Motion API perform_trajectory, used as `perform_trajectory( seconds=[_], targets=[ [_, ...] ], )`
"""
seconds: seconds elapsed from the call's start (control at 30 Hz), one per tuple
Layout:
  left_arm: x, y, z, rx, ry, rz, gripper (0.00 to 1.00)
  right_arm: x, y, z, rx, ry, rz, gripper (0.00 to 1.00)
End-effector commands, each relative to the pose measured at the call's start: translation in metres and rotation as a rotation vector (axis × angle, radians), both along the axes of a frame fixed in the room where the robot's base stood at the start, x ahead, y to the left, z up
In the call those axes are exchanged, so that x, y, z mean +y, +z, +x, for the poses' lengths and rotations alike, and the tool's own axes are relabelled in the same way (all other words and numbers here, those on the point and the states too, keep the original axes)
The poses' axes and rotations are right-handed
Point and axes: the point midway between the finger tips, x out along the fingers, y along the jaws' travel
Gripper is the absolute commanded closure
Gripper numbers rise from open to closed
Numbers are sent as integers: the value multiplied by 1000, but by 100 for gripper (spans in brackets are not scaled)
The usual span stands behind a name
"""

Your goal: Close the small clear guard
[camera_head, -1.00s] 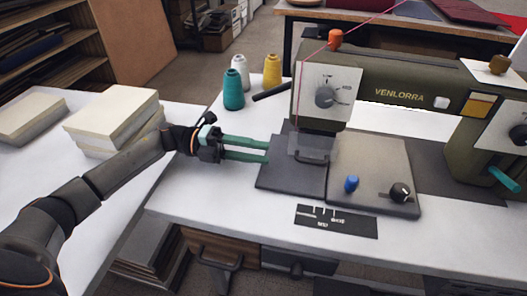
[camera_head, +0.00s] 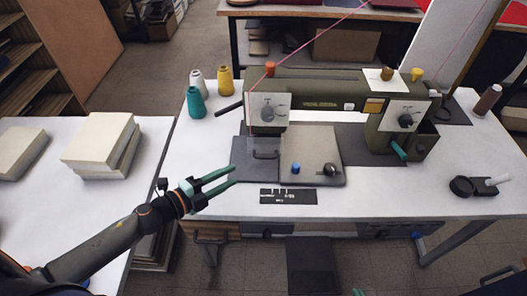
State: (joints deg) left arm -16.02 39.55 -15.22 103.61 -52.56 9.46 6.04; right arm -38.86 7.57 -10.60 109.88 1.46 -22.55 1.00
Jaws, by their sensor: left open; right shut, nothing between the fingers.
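The small clear guard (camera_head: 264,146) is a see-through panel with a dark bar handle, below the left head of the green sewing machine (camera_head: 318,92). It lies over the dark plate (camera_head: 240,172) at the left of the machine bed; its exact tilt is hard to tell. My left gripper (camera_head: 233,176) has two green fingers, apart and empty. In the picture it is at the left front edge of the dark plate, left of and lower than the guard, and not touching it. My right gripper is not in view.
A blue knob (camera_head: 295,168) and a black knob (camera_head: 330,170) sit on the beige plate (camera_head: 314,148). Thread cones (camera_head: 196,102) stand behind left. A black label plate (camera_head: 288,196) lies in front. Stacked pale blocks (camera_head: 97,145) are on the left table.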

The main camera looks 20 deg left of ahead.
Motion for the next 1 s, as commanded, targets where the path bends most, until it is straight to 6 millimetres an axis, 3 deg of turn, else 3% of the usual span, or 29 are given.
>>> perform_trajectory(
  seconds=[0.27, 0.8, 1.0],
  targets=[
    [-5, -2, 13, 1, 21, 1, 58, 0, 3, -2, 6, -2, 0, 100],
    [-48, -22, 88, 2, 19, 0, 58, 0, 6, -1, 5, -1, 0, 100],
    [-57, -27, 102, 3, 18, 2, 58, 0, 5, -1, 5, -1, 0, 100]
  ],
)
